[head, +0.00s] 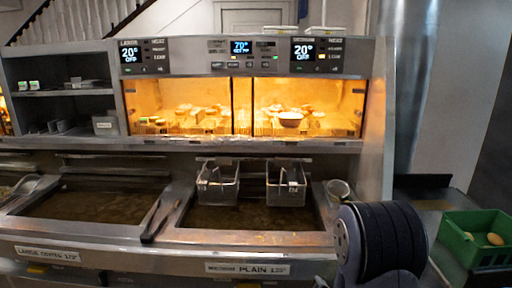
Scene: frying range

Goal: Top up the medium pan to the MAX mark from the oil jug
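A black ribbed part of my arm fills the lower right. My gripper does not show.
The large fryer well (90,206) lies to the left, with a dark-handled tool (157,221) on the divider. A lit warming cabinet (245,105) with food stands behind. A green crate (475,240) with round yellowish items is at far right.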

